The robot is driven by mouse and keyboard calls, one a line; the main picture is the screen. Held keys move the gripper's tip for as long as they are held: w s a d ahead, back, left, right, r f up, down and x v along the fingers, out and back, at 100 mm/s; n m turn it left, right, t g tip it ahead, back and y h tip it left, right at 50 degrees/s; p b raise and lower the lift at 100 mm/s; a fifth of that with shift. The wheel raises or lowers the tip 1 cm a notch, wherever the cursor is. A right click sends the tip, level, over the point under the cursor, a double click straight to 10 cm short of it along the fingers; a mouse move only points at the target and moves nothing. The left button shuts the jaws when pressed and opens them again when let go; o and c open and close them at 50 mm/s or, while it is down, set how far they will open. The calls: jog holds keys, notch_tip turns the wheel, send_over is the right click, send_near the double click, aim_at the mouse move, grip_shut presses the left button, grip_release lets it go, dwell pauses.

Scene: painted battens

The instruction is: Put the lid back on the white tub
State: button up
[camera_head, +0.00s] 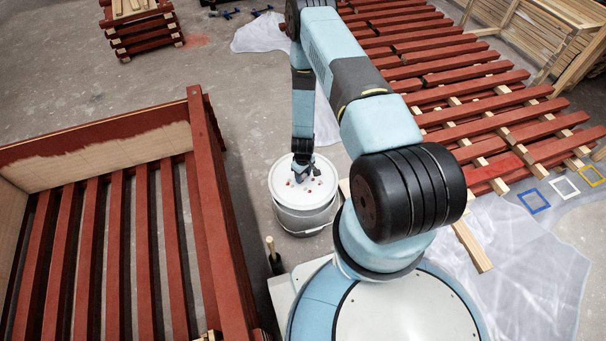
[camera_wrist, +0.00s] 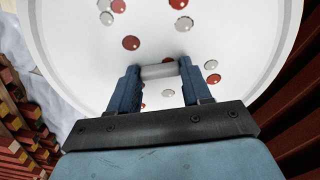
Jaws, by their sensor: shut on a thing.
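The white tub (camera_head: 305,217) stands on the concrete floor in the middle of the head view, right of the red-brown crate. Its round white lid (camera_head: 282,182), spotted with red paint, is over the tub's top. I cannot tell whether it is pressed down all round. In the wrist view the lid (camera_wrist: 90,60) fills most of the picture, with red and grey spots. My gripper (camera_head: 302,172) reaches down to the lid's middle. In the wrist view my gripper (camera_wrist: 160,80) has its blue fingers at the two ends of the pale grip bar (camera_wrist: 160,70), shut on it.
A red-slatted crate (camera_head: 200,220) stands close on the left. A brush-like tool (camera_head: 271,250) with a pale handle is in front of the tub. Painted battens (camera_head: 470,90) lie in rows at the right, by plastic sheeting (camera_head: 520,260). Bare floor (camera_head: 235,100) lies behind the tub.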

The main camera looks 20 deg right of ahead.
jog(key=shift+f, duration=3)
jog(key=shift+r, duration=0.1)
jog(key=shift+f, duration=0.2)
dwell(0.4)
jog(key=o, duration=1.2)
jog(key=shift+o, duration=0.7)
jog(key=o, duration=0.3)
jog(key=shift+r, duration=0.15)
